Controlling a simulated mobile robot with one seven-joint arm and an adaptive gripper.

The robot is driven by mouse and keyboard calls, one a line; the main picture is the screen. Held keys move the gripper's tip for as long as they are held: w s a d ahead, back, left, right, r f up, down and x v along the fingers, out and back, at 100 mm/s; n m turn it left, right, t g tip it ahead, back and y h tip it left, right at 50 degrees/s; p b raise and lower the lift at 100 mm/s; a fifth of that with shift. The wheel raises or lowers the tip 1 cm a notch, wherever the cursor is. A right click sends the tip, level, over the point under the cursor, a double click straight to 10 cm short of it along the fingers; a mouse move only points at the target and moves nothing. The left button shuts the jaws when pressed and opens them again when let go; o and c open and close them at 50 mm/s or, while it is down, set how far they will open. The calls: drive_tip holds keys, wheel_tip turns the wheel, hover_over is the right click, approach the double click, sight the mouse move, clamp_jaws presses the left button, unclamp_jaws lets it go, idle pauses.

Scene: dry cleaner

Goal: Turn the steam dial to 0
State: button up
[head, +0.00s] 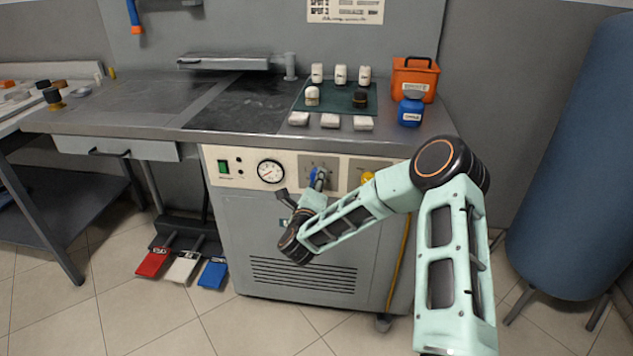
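The steam cabinet (240,230) stands under the worktop, with a pale control panel along its top front. A small grey plate with markings (318,160) sits in the middle of the panel. A blue part (313,175), which looks like the dial's knob, shows at this plate. My gripper (319,178) is right in front of it and covers much of it. Whether the fingers touch or close on the knob cannot be told. The dial's pointer and numbers are too small and too hidden to read.
A round gauge (271,171) and a green switch (223,167) are left of the plate. A yellow knob (367,177) is right, partly behind my arm. Red, white and blue pedals (184,266) lie low at left. A blue padded form (585,160) stands at far right.

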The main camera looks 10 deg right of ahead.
drive_tip(key=shift+a+f+n+t+h+b, duration=0.25)
drive_tip(key=shift+n+b, duration=1.65)
drive_tip(key=shift+n, duration=6)
drive_tip(key=shift+d+r+n+t+h+b, duration=0.3)
drive_tip(key=shift+n+b, duration=1.6)
drive_tip(key=shift+n, duration=6)
drive_tip(key=shift+f+t, duration=0.2)
drive_tip(key=shift+t, duration=0.05)
drive_tip(key=o, duration=1.2)
drive_tip(key=shift+c, duration=0.2)
